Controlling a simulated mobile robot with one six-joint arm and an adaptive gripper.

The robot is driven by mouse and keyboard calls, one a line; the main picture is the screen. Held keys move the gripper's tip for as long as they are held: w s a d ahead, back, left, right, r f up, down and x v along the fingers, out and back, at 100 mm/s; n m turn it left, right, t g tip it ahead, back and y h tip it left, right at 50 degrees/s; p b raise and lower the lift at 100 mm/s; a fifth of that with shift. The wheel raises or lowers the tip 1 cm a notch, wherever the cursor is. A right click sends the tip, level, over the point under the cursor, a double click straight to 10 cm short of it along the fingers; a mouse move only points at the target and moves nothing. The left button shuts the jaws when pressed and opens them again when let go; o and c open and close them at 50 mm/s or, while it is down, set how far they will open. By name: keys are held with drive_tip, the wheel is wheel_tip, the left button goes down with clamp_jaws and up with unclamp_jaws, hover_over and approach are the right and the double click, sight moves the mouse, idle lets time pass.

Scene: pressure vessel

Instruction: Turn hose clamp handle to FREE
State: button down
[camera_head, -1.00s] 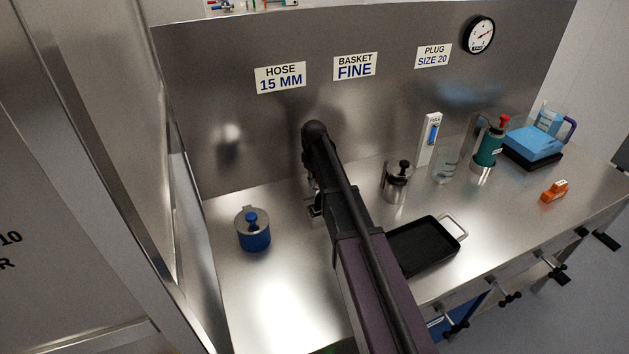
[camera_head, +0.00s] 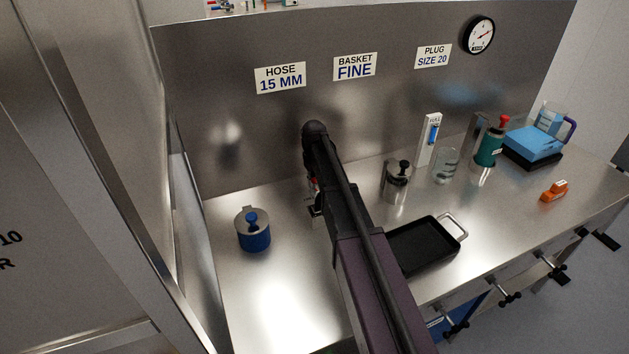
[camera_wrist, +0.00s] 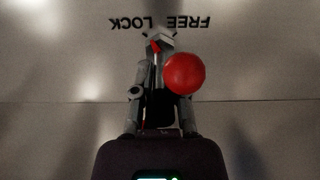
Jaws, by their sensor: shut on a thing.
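In the wrist view my gripper (camera_wrist: 161,48) is shut on the hose clamp handle, whose round red knob (camera_wrist: 184,74) sits to the right of the middle and covers part of the right finger. A small red piece (camera_wrist: 155,46) shows between the fingertips. Beyond them, upside-down lettering on the metal panel reads LOCK (camera_wrist: 130,22) at left and FREE (camera_wrist: 188,22) at right. In the head view my arm hides most of the clamp and gripper; only a bit of red and a metal base (camera_head: 315,211) show at its left edge.
A blue lidded pot (camera_head: 254,235) stands left of my arm. To its right are a black tray (camera_head: 425,248), a steel canister (camera_head: 395,185), a glass beaker (camera_head: 446,166), a green cylinder (camera_head: 488,148) and an orange block (camera_head: 554,191). The steel back wall rises close behind.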

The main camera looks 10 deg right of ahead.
drive_tip(key=m, duration=1.3)
drive_tip(key=shift+m, duration=0.4)
drive_tip(key=c, duration=0.7)
unclamp_jaws()
drive_tip(key=shift+o, duration=0.2)
